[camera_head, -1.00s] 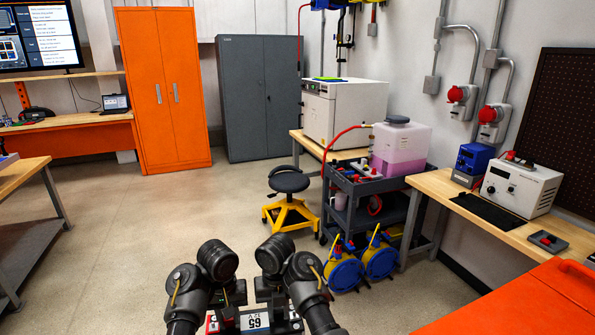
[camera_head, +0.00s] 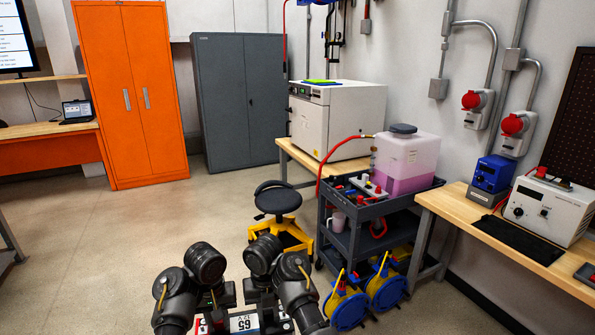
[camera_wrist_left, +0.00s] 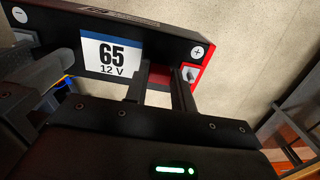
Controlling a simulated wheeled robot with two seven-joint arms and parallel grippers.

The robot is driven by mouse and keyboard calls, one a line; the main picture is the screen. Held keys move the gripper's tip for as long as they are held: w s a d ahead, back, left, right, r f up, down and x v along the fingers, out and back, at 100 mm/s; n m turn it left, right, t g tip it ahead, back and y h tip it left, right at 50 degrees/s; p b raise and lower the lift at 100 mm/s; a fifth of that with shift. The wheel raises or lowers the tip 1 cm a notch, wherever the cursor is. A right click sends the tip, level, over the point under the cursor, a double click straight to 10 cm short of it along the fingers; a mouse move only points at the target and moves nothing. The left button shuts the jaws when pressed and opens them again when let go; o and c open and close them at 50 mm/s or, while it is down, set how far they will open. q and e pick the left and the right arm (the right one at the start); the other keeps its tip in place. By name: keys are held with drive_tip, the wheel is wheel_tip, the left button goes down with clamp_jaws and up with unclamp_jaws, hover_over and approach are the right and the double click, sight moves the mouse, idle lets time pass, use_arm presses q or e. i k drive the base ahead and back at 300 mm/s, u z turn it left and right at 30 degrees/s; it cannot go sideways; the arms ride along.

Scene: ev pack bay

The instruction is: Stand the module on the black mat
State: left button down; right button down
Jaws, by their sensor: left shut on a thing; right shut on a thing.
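The module is a black block with a white and blue label reading 65, 12 V and a red end. It shows at the bottom edge of the head view (camera_head: 244,322) and large in the left wrist view (camera_wrist_left: 150,45). My left gripper (camera_wrist_left: 160,88) is shut on it near the red end. My right gripper (camera_head: 282,318) holds its other end; its fingertips are hard to make out. The module hangs in front of me over the floor. The black mat (camera_head: 518,241) lies flat and bare on the wooden bench at the right.
On the bench (camera_head: 455,201), a white power unit (camera_head: 548,210) and a blue device (camera_head: 492,174) stand beside the mat. A dark cart (camera_head: 350,240) with a pink-liquid tank and yellow-blue reels (camera_head: 345,305) stands left of the bench. A yellow-based stool (camera_head: 278,200) stands ahead. Floor at left is clear.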

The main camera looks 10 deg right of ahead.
sight(516, 236)
drive_tip(key=z, duration=0.2)
drive_tip(key=i, duration=1.05)
drive_tip(key=z, duration=0.7)
drive_tip(key=i, duration=0.75)
drive_tip(key=z, duration=1.25)
drive_tip(key=i, duration=0.6)
drive_tip(key=z, duration=0.5)
drive_tip(key=i, duration=1.05)
